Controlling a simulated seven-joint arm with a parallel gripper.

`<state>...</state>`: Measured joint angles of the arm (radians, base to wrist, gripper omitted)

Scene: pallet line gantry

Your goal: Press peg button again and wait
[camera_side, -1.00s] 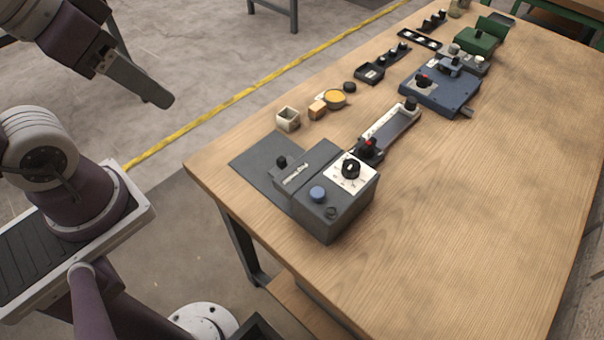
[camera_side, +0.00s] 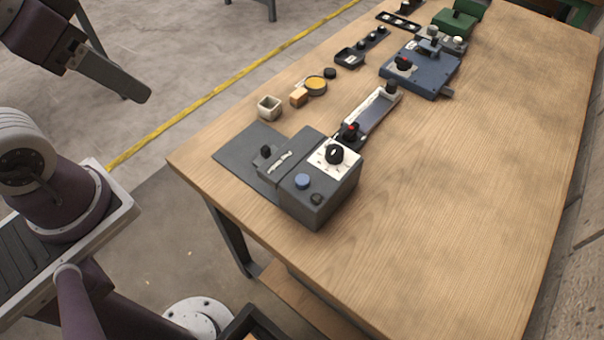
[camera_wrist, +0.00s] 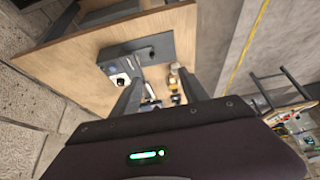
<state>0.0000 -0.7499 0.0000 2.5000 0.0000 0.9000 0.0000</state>
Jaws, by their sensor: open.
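A dark grey control box (camera_side: 317,190) sits at the near-left end of the wooden table in the side view. Its top has a blue round button (camera_side: 302,181), a small dark button (camera_side: 317,199) and a black dial (camera_side: 334,153) on a white plate. I cannot tell which one is the peg button. In the side view my gripper (camera_side: 141,93) is at the upper left, off the table and well apart from the box. The wrist view shows my gripper (camera_wrist: 162,78) open, with nothing between its fingers; the box (camera_wrist: 120,62) appears up and left of them.
A small pale open cup (camera_side: 269,107), an orange block (camera_side: 298,97) and a yellow round dish (camera_side: 316,86) stand behind the box. A pale tray (camera_side: 372,110), a blue unit (camera_side: 420,72) and green units (camera_side: 455,22) lie farther along. The table's right side is clear.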

